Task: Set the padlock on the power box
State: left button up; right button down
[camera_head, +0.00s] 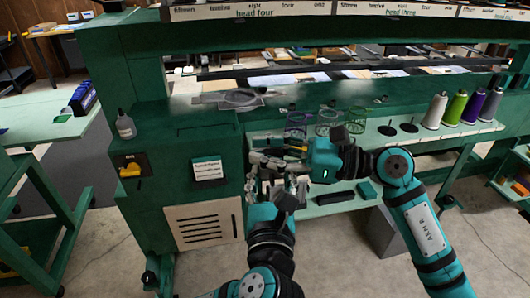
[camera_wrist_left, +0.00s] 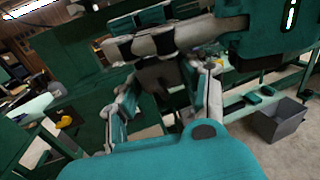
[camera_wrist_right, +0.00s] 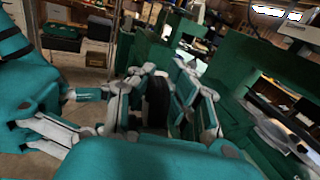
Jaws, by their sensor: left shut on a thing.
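The power box (camera_head: 132,166) is on the green frame at the left of the head view, with a yellow switch on a dark panel. The switch (camera_wrist_left: 64,121) also shows in the left wrist view. My left gripper (camera_head: 277,183) and my right gripper (camera_head: 282,160) meet at the frame's middle, right of the box. In the left wrist view, my left gripper is shut on a dark thing (camera_wrist_left: 160,75), perhaps the padlock; its shape is unclear. In the right wrist view, a dark thing (camera_wrist_right: 157,98) stands between my right fingers; whether they grip it is unclear.
A white-labelled panel (camera_head: 208,170) and a vent (camera_head: 203,222) lie between the box and my grippers. A bottle (camera_head: 125,125) stands on the frame above the box. Thread cones (camera_head: 460,106) stand at the right. A grey bin (camera_head: 384,232) is on the floor.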

pick_arm(q)
jog(key=shift+a, duration=0.1)
jog(key=o, duration=1.4)
jog(key=shift+c, duration=0.2)
